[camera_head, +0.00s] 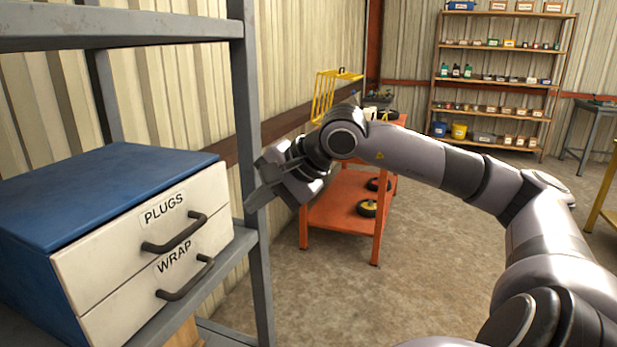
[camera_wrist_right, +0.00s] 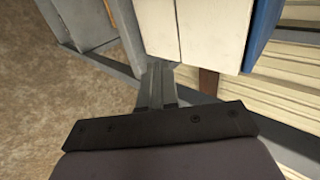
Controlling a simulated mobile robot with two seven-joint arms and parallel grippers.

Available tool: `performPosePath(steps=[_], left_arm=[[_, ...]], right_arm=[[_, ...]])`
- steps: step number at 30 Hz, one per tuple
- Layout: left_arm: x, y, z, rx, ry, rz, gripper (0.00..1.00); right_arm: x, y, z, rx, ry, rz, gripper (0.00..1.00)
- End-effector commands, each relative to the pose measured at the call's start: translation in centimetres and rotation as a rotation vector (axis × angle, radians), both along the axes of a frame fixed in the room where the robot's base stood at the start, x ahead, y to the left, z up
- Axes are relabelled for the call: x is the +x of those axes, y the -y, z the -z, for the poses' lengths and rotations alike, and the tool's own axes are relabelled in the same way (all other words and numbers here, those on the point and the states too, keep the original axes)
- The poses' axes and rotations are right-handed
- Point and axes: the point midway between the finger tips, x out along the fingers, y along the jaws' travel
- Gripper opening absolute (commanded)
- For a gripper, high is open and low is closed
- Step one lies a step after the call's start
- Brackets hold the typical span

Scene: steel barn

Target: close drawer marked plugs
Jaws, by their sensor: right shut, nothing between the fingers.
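The drawer marked PLUGS (camera_head: 120,244) is the upper white front of a blue cabinet (camera_head: 95,190) at the left of the head view. Its dark handle (camera_head: 176,236) is free. Its front looks about level with the WRAP drawer (camera_head: 135,303) below; I see no clear gap behind it. My right gripper (camera_head: 252,203) is shut and empty, right of the drawers by the shelf post, apart from the PLUGS handle. In the right wrist view the shut fingers (camera_wrist_right: 157,88) point toward the white fronts (camera_wrist_right: 213,35). My left gripper is not in view.
The cabinet stands on a grey metal shelf; its upright post (camera_head: 252,110) is close to my right gripper. An orange cart (camera_head: 345,210) stands behind my right arm. A stocked shelf unit (camera_head: 500,85) is at the back. The floor at centre right is clear.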

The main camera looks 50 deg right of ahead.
Motion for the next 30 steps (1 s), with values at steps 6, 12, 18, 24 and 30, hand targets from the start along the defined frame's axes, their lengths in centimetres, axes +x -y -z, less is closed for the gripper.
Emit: performPosePath(steps=[6,12,18,24,30], left_arm=[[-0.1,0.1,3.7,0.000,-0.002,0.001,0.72],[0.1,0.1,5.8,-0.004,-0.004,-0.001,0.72],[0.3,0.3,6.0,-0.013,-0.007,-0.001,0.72],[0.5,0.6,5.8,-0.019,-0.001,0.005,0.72],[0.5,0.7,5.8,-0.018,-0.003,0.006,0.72]], right_arm=[[-1.7,0.6,-1.0,-0.009,0.005,0.003,0.00],[-3.7,1.2,-3.3,-0.005,0.009,0.004,0.00],[-5.6,1.8,-5.4,-0.005,0.006,0.005,0.00],[-6.7,2.1,-6.5,-0.004,0.004,0.002,0.00],[-6.8,2.1,-6.6,-0.005,0.003,0.002,0.00]])
